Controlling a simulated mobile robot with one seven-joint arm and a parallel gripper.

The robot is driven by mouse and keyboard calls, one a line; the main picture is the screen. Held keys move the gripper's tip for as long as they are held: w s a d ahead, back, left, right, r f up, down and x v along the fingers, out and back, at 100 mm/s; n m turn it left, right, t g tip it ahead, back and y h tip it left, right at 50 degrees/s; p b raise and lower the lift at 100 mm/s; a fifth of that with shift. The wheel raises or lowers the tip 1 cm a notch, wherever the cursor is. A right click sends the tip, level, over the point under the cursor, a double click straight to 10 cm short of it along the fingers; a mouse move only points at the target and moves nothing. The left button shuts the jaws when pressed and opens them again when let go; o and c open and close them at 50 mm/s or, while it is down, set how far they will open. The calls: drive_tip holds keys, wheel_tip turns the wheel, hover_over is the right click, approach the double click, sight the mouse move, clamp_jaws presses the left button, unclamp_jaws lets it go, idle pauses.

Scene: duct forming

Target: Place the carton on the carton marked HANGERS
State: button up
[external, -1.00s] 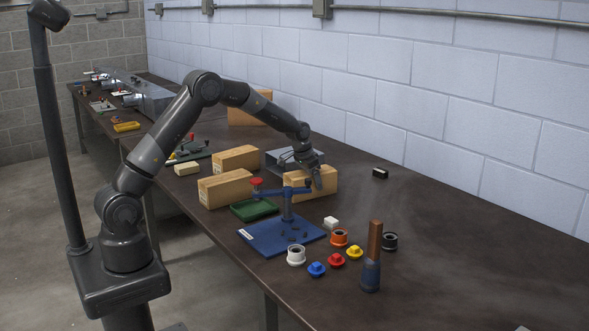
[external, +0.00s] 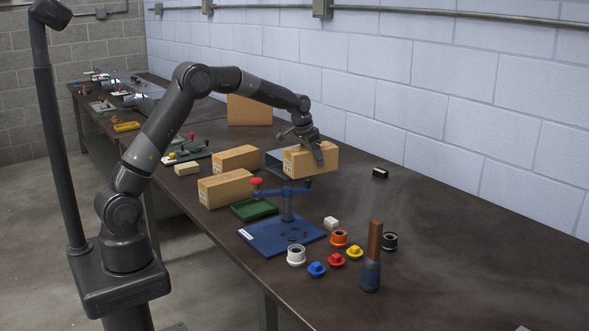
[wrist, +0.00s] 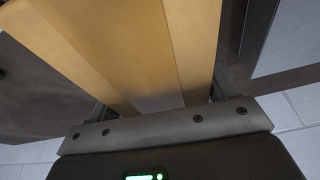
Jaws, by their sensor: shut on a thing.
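My gripper (external: 318,151) is shut on a tan carton (external: 304,164) and holds it above the bench, near the grey metal duct piece. In the wrist view the held carton (wrist: 145,45) fills the space between the fingers. Two similar cartons stand on the bench to its left: a rear one (external: 236,158) and a front one (external: 224,188). A larger carton (external: 249,110) stands farther back by the wall. Small labels show on the ends of some cartons, but they are too small to read, so I cannot tell which is marked HANGERS.
The bench's right side (external: 470,240) is largely clear.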

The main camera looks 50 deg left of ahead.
drive_tip(key=shift+a+r, duration=0.3)
drive_tip(key=shift+r, duration=0.15)
drive_tip(key=s+a+r, duration=0.3)
drive_tip(key=s+a, duration=0.1)
drive_tip(key=a, duration=0.4)
drive_tip(key=s+a+r+n, duration=0.1)
drive_tip(key=s+a+r, duration=0.3)
drive_tip(key=a, duration=0.4)
drive_tip(key=s+a+r, duration=0.3)
drive_tip(key=s+a, duration=0.1)
drive_tip(key=a, duration=0.4)
hover_over(237, 151)
wheel_tip(237, 151, down, 7)
drive_tip(key=shift+s+d+f, duration=0.1)
drive_tip(key=shift+f, duration=1.8)
drive_tip(key=shift+f, duration=0.1)
drive_tip(key=o, duration=1.3)
drive_tip(key=shift+f, duration=0.1)
drive_tip(key=shift+c, duration=0.2)
